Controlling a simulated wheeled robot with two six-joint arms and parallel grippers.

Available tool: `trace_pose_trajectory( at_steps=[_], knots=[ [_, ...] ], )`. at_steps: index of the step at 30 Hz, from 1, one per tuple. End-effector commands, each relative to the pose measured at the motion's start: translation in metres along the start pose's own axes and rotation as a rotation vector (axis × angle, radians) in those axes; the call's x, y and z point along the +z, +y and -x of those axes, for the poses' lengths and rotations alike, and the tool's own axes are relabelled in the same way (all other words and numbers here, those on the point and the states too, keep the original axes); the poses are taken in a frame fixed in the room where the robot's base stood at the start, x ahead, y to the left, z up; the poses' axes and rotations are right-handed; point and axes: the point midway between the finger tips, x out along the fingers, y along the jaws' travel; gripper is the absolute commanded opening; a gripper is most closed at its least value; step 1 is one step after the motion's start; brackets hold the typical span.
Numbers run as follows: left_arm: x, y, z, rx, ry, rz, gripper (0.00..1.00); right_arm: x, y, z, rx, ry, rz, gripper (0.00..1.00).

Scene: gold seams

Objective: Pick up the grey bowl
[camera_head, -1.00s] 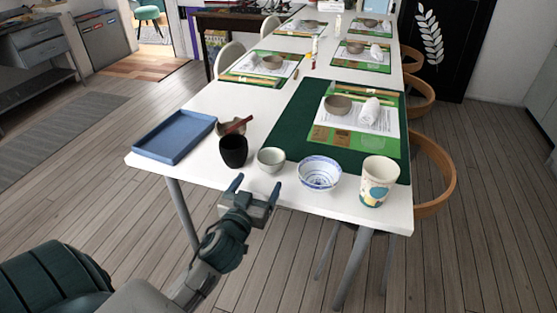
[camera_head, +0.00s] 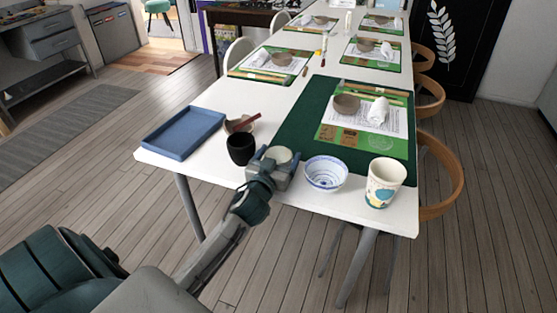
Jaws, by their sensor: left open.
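The small pale grey bowl (camera_head: 281,154) stands near the front edge of the white table, between a black cup and a blue-and-white bowl. My left gripper (camera_head: 279,160) is at the bowl from the front, open, with one finger at its left side and one at its right. The gripper body hides the bowl's lower front. I cannot tell whether the fingers touch it. My right gripper is not in view.
The black cup (camera_head: 241,149) is close on the left and the blue-and-white bowl (camera_head: 326,174) close on the right. A patterned cup (camera_head: 384,183) stands further right. A blue tray (camera_head: 183,133) lies at left. A dark green mat (camera_head: 301,134) lies behind.

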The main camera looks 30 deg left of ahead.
Motion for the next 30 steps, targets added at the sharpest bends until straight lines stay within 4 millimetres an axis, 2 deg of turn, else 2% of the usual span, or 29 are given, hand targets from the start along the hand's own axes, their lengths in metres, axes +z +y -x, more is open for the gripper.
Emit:
trace_pose_trajectory(
  at_steps=[6,12,22,26,30],
  knots=[
    [0.001,0.0,-0.001,0.0,-0.001,0.0,0.82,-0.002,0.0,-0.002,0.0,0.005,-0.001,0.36],
    [0.001,0.0,0.0,0.0,-0.001,0.0,0.46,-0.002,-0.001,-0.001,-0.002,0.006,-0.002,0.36],
    [-0.004,0.0,0.0,0.0,0.001,0.0,0.45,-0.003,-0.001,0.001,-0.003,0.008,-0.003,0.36],
    [-0.014,0.0,-0.001,0.0,0.001,0.002,0.45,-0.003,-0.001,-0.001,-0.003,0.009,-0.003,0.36],
    [-0.033,0.0,-0.001,0.0,0.004,0.001,0.45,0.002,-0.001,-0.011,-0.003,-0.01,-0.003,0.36]
  ],
)
